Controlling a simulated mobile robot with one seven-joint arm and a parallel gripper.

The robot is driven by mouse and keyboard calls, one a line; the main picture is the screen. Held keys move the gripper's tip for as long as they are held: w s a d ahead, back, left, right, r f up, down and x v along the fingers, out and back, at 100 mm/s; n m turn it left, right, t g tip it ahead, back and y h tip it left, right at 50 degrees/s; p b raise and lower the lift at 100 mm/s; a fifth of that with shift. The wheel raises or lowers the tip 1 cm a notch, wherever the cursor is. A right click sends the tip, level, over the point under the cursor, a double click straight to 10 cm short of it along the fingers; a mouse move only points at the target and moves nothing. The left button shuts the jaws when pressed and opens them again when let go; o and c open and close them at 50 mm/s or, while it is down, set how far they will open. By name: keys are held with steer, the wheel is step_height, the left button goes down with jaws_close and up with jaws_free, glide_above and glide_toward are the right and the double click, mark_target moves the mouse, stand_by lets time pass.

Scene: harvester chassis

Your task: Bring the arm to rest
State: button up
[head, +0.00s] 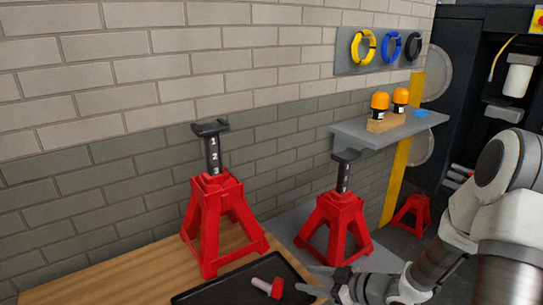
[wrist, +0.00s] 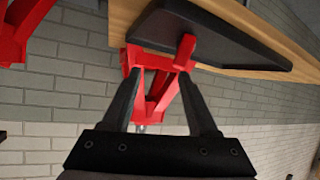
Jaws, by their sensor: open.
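My arm comes in from the right in the head view. My gripper (head: 316,281) is beside the right end of the black tray (head: 205,291), near the wooden bench's edge. In the wrist view my gripper (wrist: 160,75) has its two dark fingers spread apart with nothing held between them. A red pin-like piece (head: 268,288) lies on the tray, apart from the fingers; it also shows in the wrist view (wrist: 185,51). A red jack stand (wrist: 162,92) shows beyond the fingers there.
A red jack stand (head: 212,225) stands on the wooden bench (head: 126,272); another (head: 336,220) stands behind my gripper. A grey shelf (head: 362,133) with orange-capped bottles (head: 380,104) juts from the brick wall. Another small red stand (head: 412,214) is at the right.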

steer(key=w+d+r+m+t+h+p, duration=0.1)
steer(key=w+d+r+m+h+p, duration=0.15)
steer(key=d+r+h, duration=0.5)
steer(key=s+d+r+m+h, duration=0.1)
steer(key=d+r+m+h, duration=0.1)
steer(key=r, duration=0.4)
steer(key=s+d+r+m+h, duration=0.1)
steer(key=s+r+h, duration=0.1)
steer(key=r, duration=0.4)
steer(key=s+a+r+m+g+p, duration=0.1)
steer(key=s+a+r+m, duration=0.1)
steer(key=s, duration=0.4)
steer(key=s+a+r+m+g+y+p, duration=0.1)
steer(key=s+a+r+m, duration=0.1)
steer(key=s, duration=0.5)
steer(key=s+a+r+m+g+p, duration=0.1)
steer(key=s+a+r+m, duration=0.1)
steer(key=s+r, duration=0.3)
steer(key=shift+s+a+r, duration=0.3)
steer(key=shift+s+a, duration=0.35)
steer(key=shift+s, duration=0.5)
